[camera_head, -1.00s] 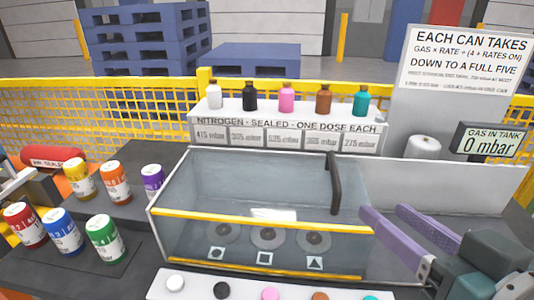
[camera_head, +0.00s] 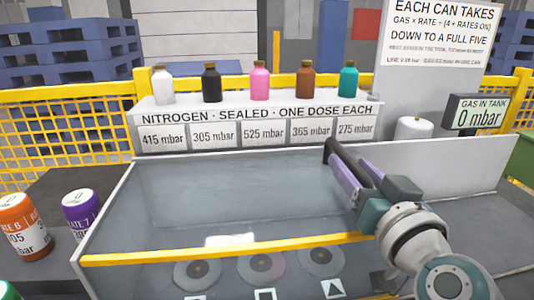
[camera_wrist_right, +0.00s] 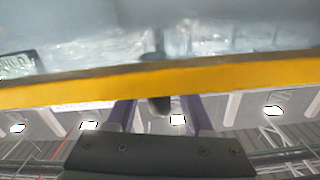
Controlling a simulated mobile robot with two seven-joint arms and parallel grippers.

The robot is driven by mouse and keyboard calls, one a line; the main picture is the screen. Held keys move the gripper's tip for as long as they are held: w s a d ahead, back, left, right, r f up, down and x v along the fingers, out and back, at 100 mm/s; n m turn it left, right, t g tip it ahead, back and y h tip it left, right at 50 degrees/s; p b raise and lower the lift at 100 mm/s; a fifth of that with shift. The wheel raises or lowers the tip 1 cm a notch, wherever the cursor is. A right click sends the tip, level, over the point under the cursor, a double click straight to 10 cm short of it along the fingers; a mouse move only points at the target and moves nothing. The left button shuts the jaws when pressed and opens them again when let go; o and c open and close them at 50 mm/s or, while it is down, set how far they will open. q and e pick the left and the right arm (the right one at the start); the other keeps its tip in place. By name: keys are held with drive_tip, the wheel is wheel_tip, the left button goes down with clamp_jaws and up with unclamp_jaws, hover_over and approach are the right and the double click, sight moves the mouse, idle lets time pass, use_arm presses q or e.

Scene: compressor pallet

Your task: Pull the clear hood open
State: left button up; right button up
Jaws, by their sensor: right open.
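The clear hood (camera_head: 210,190) is a see-through box cover with a yellow front edge, and it is down over the bay in the head view. Its dark handle (camera_head: 328,150) stands at the hood's right part, largely hidden by my right gripper. My right gripper (camera_head: 343,172) has its purple fingers at the handle. My left gripper is not in view.
Under the hood are several round seats (camera_head: 261,267) with shape labels. Behind it is a white shelf (camera_head: 170,112) with several bottles. Cans (camera_head: 80,212) stand at left. A sign panel (camera_head: 433,40) and a gas readout (camera_head: 478,114) are at back right.

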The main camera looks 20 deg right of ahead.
drive_tip(key=shift+x, duration=1.1)
drive_tip(key=shift+c, duration=0.2)
clamp_jaws()
idle(0.5)
